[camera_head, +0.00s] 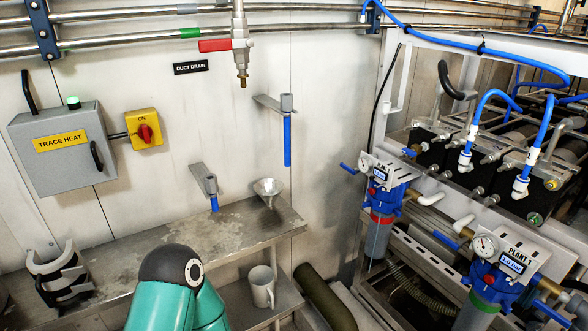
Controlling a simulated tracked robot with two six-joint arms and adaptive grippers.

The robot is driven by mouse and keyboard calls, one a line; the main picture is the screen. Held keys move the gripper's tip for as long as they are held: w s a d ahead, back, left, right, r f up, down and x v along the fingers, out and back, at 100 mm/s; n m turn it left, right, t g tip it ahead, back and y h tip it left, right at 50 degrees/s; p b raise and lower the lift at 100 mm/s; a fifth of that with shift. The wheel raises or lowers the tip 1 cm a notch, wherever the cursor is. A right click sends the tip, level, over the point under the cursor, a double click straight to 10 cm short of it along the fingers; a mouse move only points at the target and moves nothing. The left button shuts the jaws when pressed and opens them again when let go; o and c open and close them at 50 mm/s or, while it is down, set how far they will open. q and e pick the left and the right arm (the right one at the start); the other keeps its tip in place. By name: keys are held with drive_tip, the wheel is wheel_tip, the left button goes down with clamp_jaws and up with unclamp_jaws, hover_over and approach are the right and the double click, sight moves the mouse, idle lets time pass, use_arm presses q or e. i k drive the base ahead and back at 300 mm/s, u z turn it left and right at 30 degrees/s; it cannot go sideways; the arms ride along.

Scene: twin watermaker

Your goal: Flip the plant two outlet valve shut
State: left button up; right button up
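The farther filter unit (388,187) has a blue head, a round gauge and a small label too small to read surely; it stands behind the unit marked PLANT 1 (500,262). A blue lever (348,168) sticks out at the farther unit's left, and another blue lever (409,152) sits at its upper right. I cannot tell which is the outlet valve or whether either is open or shut. A teal arm link of mine with a dark joint cap shows at the bottom, left of centre. Neither gripper is in view.
The white frame (376,110) stands beside the units. A red-handled duct drain valve (216,45) hangs above. Blue hoses (487,105) arch at right.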

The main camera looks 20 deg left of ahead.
sight(355, 171)
drive_tip(key=z, duration=0.9)
drive_tip(key=i, duration=0.2)
drive_tip(key=u, duration=2.75)
drive_tip(key=i, duration=0.1)
drive_tip(key=u, duration=0.8)
drive_tip(key=k, duration=1.3)
drive_tip(key=z, duration=0.9)
drive_tip(key=i, duration=1.3)
drive_tip(key=z, duration=0.25)
